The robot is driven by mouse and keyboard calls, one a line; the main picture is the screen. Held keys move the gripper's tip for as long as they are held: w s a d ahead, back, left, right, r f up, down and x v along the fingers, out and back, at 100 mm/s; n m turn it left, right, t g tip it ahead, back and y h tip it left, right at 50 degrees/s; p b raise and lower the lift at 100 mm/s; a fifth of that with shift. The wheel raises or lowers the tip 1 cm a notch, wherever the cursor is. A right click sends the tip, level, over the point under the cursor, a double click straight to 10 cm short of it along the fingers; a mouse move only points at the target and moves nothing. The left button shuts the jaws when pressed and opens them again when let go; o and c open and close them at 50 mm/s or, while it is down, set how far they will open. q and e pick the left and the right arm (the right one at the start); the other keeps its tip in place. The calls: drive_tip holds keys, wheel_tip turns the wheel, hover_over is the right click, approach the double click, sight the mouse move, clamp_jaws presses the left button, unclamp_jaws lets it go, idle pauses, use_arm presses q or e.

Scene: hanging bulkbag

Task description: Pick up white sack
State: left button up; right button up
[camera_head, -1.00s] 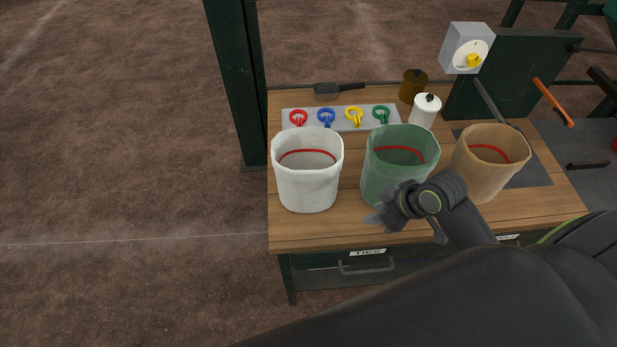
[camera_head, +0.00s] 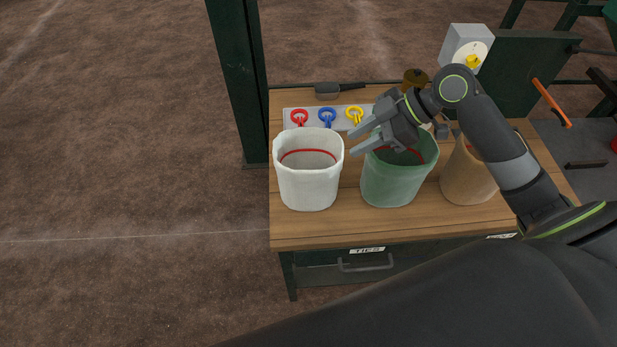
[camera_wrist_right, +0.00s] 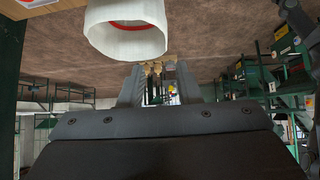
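The white sack (camera_head: 308,182) stands upright and open-topped at the left of the wooden table, with a red line inside its rim. In the right wrist view the white sack (camera_wrist_right: 126,28) shows at the top, beyond the fingers. My right gripper (camera_head: 353,142) is above the green sack, just right of the white sack's rim and apart from it. Its two fingers are spread with nothing between them; they also show in the right wrist view (camera_wrist_right: 158,88). My left gripper is not in view.
The green sack (camera_head: 391,185) and tan sack (camera_head: 467,178) stand to the right on the table (camera_head: 330,232). Behind are a tray (camera_head: 342,122) of coloured rings and a dark tool (camera_head: 328,91). A green post (camera_head: 238,80) rises at the table's left.

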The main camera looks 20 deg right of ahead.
sight(316, 168)
drive_tip(key=p+x, duration=0.3)
drive_tip(key=x, duration=0.7)
drive_tip(key=shift+a+f, duration=0.15)
drive_tip(key=shift+a, duration=0.15)
drive_tip(key=p+x, duration=0.2)
drive_tip(key=x, duration=0.1)
drive_tip(key=shift+s+a, duration=0.1)
drive_tip(key=shift+s, duration=0.05)
drive_tip(key=shift+a+f, duration=0.3)
drive_tip(key=shift+f, duration=0.15)
clamp_jaws()
